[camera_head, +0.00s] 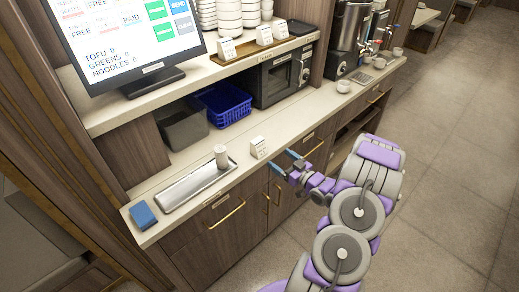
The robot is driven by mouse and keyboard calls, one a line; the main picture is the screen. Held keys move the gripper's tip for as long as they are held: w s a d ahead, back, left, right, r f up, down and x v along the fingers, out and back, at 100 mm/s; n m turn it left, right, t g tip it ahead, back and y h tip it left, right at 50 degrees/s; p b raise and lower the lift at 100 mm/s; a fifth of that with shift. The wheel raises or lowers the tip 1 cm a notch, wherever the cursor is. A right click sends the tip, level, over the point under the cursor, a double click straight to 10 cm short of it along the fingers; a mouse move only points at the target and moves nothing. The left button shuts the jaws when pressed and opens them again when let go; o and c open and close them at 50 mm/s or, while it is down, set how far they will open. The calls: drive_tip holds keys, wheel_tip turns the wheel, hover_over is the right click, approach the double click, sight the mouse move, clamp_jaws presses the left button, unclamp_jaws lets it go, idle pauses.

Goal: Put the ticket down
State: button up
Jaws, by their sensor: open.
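A small white block-like card with faint print (258,147) stands on the counter (300,123), right of the metal tray; it looks like the ticket, but its print is too small to read. My gripper (284,160) is at the counter's front edge, just right of and nearer than the card. Its two blue fingers are spread apart, and I see nothing between them. The card appears apart from the fingers.
A long metal tray (180,191) with a pale cylinder (221,157) and a blue block (143,215) lie to the left. A blue basket (222,103), grey bin (183,127) and microwave (275,80) stand behind.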

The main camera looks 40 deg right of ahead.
sight(261, 146)
drive_tip(key=w, duration=0.2)
drive_tip(key=w+b, duration=0.1)
drive_tip(key=w, duration=0.1)
drive_tip(key=w+a, duration=0.1)
drive_tip(key=w, duration=0.1)
drive_tip(key=w+b, duration=0.1)
drive_tip(key=w, duration=0.2)
drive_tip(key=shift+w+f, duration=0.2)
drive_tip(key=shift+w+a+r+b, duration=0.2)
drive_tip(key=shift+w+a+b, duration=0.15)
drive_tip(key=shift+w, duration=0.15)
drive_tip(key=shift+d, duration=0.15)
drive_tip(key=shift+c, duration=0.2)
drive_tip(key=shift+d+f, duration=0.1)
drive_tip(key=shift+d, duration=0.15)
drive_tip(key=c, duration=0.4)
drive_tip(key=shift+a, duration=0.2)
drive_tip(key=c, duration=0.8)
